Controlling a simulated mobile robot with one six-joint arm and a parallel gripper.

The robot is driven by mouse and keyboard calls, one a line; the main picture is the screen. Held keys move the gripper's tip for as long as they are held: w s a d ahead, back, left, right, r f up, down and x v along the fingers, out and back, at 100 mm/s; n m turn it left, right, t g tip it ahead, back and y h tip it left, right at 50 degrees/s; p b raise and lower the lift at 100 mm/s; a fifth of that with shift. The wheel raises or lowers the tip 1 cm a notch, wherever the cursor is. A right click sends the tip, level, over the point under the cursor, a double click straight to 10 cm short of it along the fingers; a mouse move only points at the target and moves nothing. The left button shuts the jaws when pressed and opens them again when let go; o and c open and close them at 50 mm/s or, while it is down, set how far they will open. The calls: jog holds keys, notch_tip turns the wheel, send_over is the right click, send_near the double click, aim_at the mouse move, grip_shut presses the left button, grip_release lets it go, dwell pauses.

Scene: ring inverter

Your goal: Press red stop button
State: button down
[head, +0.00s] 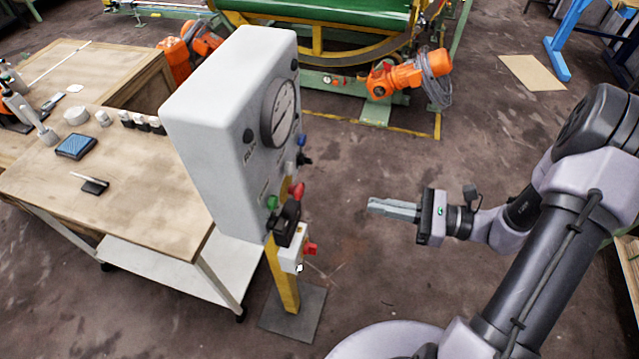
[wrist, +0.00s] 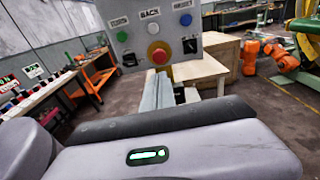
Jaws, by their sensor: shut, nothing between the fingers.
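The red stop button (head: 297,190) is a mushroom head on the lower front of a white control box (head: 215,130). In the wrist view the red button (wrist: 159,56) sits on a yellow base at the panel's lower middle. My gripper (head: 370,205) is shut and empty, to the right of the box and pointing left towards its front. A clear gap separates the fingertips from the button. In the wrist view my gripper's fingers (wrist: 159,76) lie together, their tips just below the button in the picture.
Green (wrist: 122,36), white (wrist: 153,28) and blue (wrist: 186,20) buttons sit above the red one, with black switches at both sides. A smaller box with a red knob (head: 310,249) is below. A wooden workbench (head: 150,200) stands left. Open floor lies between gripper and box.

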aim_at(302, 193)
jog(key=b+x, duration=0.2)
jog(key=x, duration=1.1)
jog(key=shift+s+f, duration=0.15)
jog(key=shift+f, duration=0.05)
jog(key=shift+w+a, duration=0.2)
jog(key=shift+a, duration=0.35)
